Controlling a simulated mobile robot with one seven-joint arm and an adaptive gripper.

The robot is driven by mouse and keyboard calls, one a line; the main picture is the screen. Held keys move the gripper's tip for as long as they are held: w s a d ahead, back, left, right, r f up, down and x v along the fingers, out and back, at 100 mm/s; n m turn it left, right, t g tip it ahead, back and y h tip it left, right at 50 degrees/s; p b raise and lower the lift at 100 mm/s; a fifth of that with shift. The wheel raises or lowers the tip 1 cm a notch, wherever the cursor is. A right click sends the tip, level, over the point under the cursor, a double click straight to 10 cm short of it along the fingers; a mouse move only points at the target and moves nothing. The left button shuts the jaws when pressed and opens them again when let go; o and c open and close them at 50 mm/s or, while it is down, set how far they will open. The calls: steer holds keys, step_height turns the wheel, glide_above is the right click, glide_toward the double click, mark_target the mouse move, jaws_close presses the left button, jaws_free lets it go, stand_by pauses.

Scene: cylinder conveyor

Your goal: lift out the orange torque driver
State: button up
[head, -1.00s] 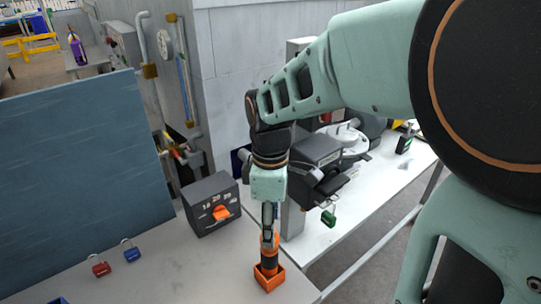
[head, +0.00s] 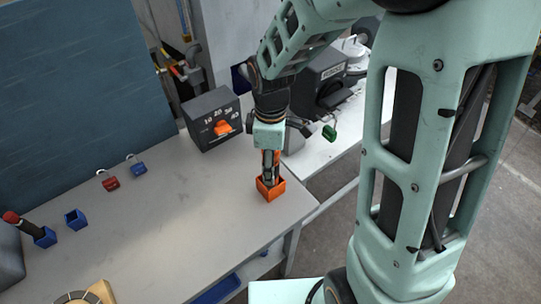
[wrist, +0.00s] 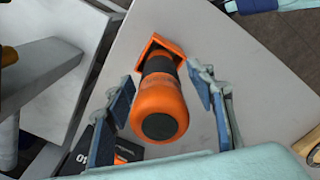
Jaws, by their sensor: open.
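The orange torque driver (wrist: 160,108) has an orange and black handle with a dark round end cap. It stands in an open orange square holder (head: 270,193) near the table's right edge; the holder also shows in the wrist view (wrist: 152,42). My gripper (head: 270,178) points down over the driver. In the wrist view, its two blue-padded fingers (wrist: 162,82) are spread on either side of the handle, with a visible gap at each side. The driver's lower end is hidden inside the holder. In the head view my fingers hide most of the handle.
Two blue holders stand at far left, one with a red-topped tool (head: 20,222). The table (head: 190,220) between is clear.

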steer(key=shift+c, duration=0.3)
jaws_close()
steer(key=c, duration=0.6)
jaws_free()
steer(key=c, duration=0.7)
steer(key=shift+r, duration=0.1)
